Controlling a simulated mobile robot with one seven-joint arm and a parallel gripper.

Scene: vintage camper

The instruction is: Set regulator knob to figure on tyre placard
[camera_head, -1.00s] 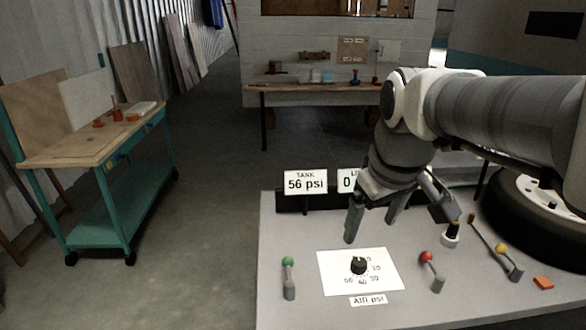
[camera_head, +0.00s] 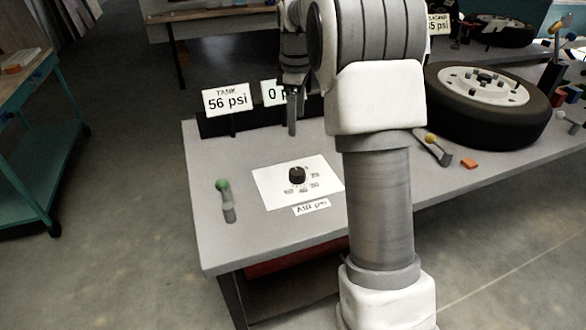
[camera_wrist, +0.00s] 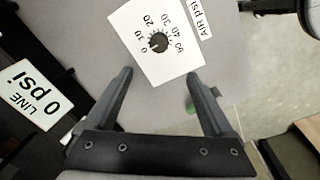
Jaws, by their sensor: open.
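The black regulator knob (camera_head: 297,175) stands on a white dial card on the grey bench, above an "AIR psi" label (camera_head: 311,207). In the wrist view the knob (camera_wrist: 159,43) is ringed by numbers from 0 upward; its pointer seems to lie near 0, but it is small. The tyre placard (camera_head: 438,24) is partly hidden behind my arm; its figure ends in "5 psi", the leading digit unclear. My gripper (camera_wrist: 162,80) is open and empty above the bench, apart from the knob. In the head view my arm hides part of it.
The tank sign (camera_head: 228,100) reads 56 psi; the line sign (camera_wrist: 35,95) reads 0 psi. A tyre (camera_head: 485,105) lies on the bench at right.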

